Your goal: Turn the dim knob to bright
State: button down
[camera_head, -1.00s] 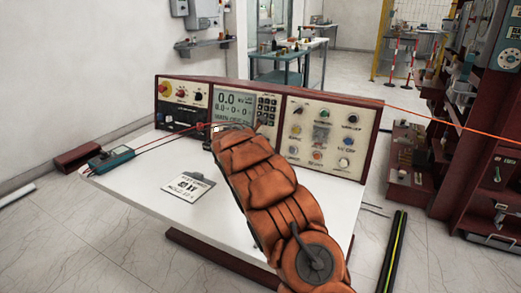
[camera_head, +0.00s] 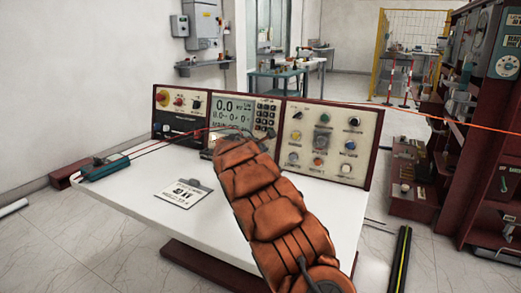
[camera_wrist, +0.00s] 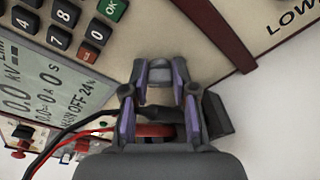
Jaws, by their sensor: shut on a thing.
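The test console (camera_head: 262,133) stands at the back of a white table. Its left panel has a red knob (camera_head: 178,100). Its right panel has several small knobs and buttons, among them a black knob (camera_head: 354,121) and a white knob (camera_head: 345,169). Their labels are too small for me to tell which is the dim knob. In the wrist view my gripper (camera_wrist: 161,74) is over the cream middle panel, below the keypad, with a small grey piece between its fingertips. I cannot tell whether this piece is a knob. In the head view my arm hides the fingertips.
Red and black leads (camera_wrist: 65,135) pass close to my fingers; a red part lies behind the fingertips. A dark red cabinet stands at right. The table's front left is free.

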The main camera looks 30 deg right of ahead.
jog(key=c, duration=1.2)
grip_release()
jog(key=shift+s+a, duration=0.1)
jog(key=shift+a, duration=0.05)
jog(key=v, duration=1.1)
jog(key=shift+s+a+r, duration=0.2)
jog(key=shift+a, duration=0.05)
